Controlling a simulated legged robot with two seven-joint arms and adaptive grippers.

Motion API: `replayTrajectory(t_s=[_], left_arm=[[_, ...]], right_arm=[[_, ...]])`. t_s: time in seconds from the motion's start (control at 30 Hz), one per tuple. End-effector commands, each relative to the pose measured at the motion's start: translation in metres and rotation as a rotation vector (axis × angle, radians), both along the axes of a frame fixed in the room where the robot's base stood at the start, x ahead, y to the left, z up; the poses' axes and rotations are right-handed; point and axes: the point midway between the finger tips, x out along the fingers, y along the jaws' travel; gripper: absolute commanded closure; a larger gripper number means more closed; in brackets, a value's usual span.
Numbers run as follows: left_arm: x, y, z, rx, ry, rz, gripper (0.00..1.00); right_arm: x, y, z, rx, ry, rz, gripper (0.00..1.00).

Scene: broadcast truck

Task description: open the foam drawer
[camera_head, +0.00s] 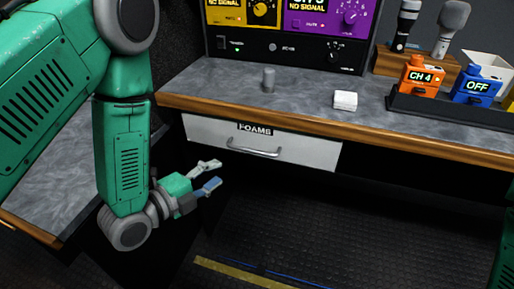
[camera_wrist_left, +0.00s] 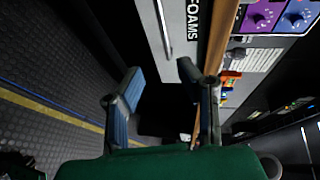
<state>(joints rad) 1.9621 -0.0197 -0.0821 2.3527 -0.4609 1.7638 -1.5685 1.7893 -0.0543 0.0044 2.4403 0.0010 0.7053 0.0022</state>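The foam drawer (camera_head: 305,150) is a white front labelled FOAMS under the grey counter, and it looks shut. Its metal bar handle (camera_head: 254,150) runs across the front below the label. In the left wrist view the drawer front (camera_wrist_left: 181,45) and handle (camera_wrist_left: 163,28) stand upright at the top, beyond the fingers. My left gripper (camera_head: 214,174) is open and empty, below and left of the handle and apart from it. Its two spread fingers also show in the left wrist view (camera_wrist_left: 160,90). My right gripper is not in view; only a bit of green arm shows at the right edge.
On the wood-edged counter (camera_head: 310,100) stand a small grey cylinder (camera_head: 268,80) and a white block (camera_head: 345,100). A black tray (camera_head: 440,108) holds orange and blue boxes at the right. Two microphones (camera_head: 452,20) stand behind. The dark floor before the drawer is clear.

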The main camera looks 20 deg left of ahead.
Motion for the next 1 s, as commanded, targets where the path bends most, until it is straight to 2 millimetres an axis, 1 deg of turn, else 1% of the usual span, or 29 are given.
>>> replayTrajectory(t_s=[0.07, 0.17, 0.27, 0.6, 0.7, 0.83, 1.0], left_arm=[[0.004, -0.001, 0.003, 0.012, -0.027, -0.009, 0.69], [0.013, -0.006, 0.002, 0.014, -0.031, -0.009, 0.69], [0.028, -0.014, -0.001, 0.014, -0.031, -0.009, 0.69], [0.092, -0.044, -0.016, 0.014, -0.028, -0.007, 0.69], [0.106, -0.05, -0.019, 0.014, -0.025, -0.007, 0.69], [0.118, -0.056, -0.021, 0.014, -0.025, -0.007, 0.69], [0.124, -0.059, -0.022, 0.014, -0.023, -0.006, 0.69]], right_arm=[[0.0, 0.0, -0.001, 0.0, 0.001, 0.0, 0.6], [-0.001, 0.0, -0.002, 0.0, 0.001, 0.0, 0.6], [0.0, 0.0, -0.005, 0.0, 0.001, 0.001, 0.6], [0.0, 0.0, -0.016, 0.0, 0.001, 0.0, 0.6], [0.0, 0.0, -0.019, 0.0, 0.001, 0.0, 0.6], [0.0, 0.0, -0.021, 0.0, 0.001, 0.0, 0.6], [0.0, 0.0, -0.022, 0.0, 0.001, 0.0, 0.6]])
